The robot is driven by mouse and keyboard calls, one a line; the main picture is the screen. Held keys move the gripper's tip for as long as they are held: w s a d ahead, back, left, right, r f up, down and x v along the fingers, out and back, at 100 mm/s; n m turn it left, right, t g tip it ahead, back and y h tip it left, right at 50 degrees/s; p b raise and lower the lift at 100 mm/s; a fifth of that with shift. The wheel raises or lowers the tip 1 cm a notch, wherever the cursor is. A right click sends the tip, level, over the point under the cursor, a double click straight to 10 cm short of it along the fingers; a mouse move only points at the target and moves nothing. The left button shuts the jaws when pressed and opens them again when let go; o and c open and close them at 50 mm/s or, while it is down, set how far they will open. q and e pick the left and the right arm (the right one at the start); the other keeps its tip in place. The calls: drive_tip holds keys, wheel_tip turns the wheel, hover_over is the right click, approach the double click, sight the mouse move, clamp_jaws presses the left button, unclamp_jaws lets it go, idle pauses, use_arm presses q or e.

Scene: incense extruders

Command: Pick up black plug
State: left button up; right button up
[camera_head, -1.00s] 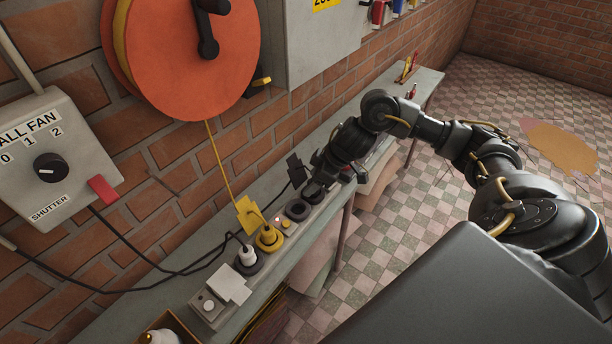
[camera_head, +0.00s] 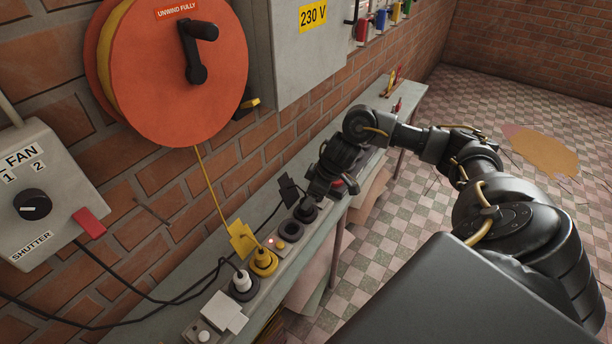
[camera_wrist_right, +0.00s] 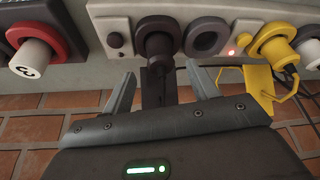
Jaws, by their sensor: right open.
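The black plug (camera_wrist_right: 158,48) sits in a dark round socket of the power strip (camera_wrist_right: 120,12) in the right wrist view. In the head view the black plug (camera_head: 305,211) shows just below my right gripper (camera_head: 322,192). In the wrist view my right gripper (camera_wrist_right: 160,85) is open, with its two fingers apart and the plug beyond and between their tips. The fingers do not appear to touch the plug. A dark cable or tag hangs below the plug. My left gripper is not in view.
An empty socket (camera_wrist_right: 205,37) and a yellow plug (camera_wrist_right: 275,45) with a yellow tag are right of the plug; a red-ringed white plug (camera_wrist_right: 32,58) is left. A white plug (camera_head: 242,280) is nearer me. The brick wall (camera_head: 150,260) borders the bench.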

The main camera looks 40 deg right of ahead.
drive_tip(key=x, duration=0.5)
drive_tip(key=shift+s+p, duration=0.15)
drive_tip(key=shift+p, duration=0.15)
drive_tip(key=c, duration=1.1)
